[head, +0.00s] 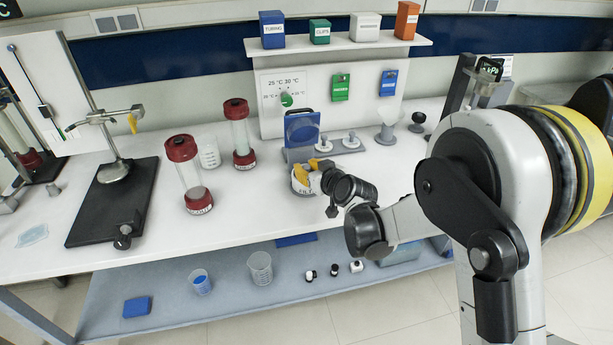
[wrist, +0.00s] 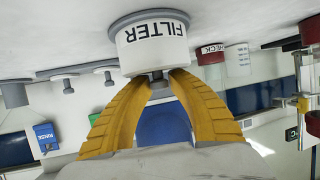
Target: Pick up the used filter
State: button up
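The filter is a short white cylinder with a grey rim and a small grey knob, and "FILTER" is printed on its side. It shows upside down at the top of the wrist view (wrist: 152,42). In the head view the filter (head: 301,188) is upright at the middle of the bench, partly hidden by my gripper. My gripper (wrist: 161,78) has its two yellow fingers drawn in at the tips, one on each side of the knob, closed on it. In the head view my gripper (head: 310,168) is just above the filter. The filter appears to rest on the bench.
Two red-capped columns (head: 189,174) (head: 240,134) and a white jar (head: 208,152) stand left of the filter. A blue panel (head: 302,130) and a grey rack (head: 350,143) are behind it. A stand (head: 112,200) is farther left. The bench front is clear.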

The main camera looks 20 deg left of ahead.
grip_shut()
